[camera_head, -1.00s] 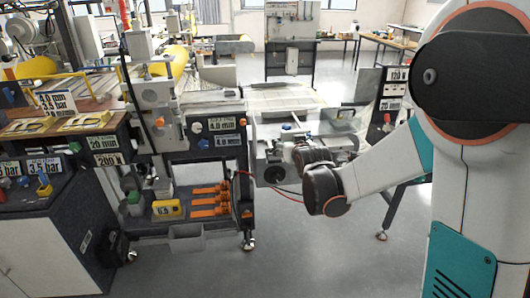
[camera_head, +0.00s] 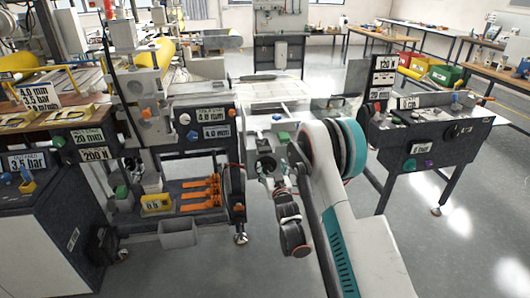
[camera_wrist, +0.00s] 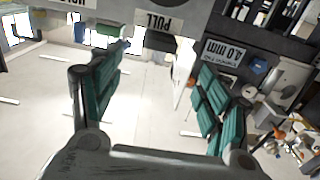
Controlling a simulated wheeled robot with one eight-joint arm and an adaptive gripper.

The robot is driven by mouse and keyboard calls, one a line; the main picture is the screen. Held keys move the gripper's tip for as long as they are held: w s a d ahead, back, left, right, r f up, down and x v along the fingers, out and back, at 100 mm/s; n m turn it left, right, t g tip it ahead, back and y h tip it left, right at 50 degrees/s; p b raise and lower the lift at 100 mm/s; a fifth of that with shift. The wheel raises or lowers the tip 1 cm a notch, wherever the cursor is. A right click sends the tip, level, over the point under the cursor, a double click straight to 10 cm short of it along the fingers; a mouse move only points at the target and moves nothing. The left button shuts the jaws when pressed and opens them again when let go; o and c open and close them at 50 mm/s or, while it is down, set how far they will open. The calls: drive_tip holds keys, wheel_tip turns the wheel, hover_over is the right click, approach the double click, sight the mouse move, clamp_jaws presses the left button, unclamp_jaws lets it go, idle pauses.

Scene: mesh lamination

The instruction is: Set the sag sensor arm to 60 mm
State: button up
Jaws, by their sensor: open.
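I cannot pick out the sag sensor arm with certainty in either view. My gripper (camera_wrist: 158,95) is open, its two teal-padded fingers wide apart with a pale surface showing between them. A dark block (camera_wrist: 160,41) below a "PULL" label (camera_wrist: 158,22) lies beyond the fingertips. A green and blue block (camera_wrist: 103,29) is near the left finger. A thin pale upright plate (camera_wrist: 184,72) is beside the right finger. In the head view my gripper (camera_head: 266,163) is at the pale machine section right of the dark panel, partly hidden by my wrist.
Orange clamps (camera_head: 200,194) lie on the shelf below. A dark console (camera_head: 440,128) stands at the right. The floor (camera_head: 420,255) right of my arm is clear.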

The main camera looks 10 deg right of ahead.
sight(266, 151)
drive_tip(key=w+b, duration=0.3)
drive_tip(key=w, duration=1)
drive_tip(key=shift+w+b, duration=0.15)
drive_tip(key=shift+b, duration=0.15)
drive_tip(key=c, duration=1.5)
drive_tip(key=shift+r, duration=0.1)
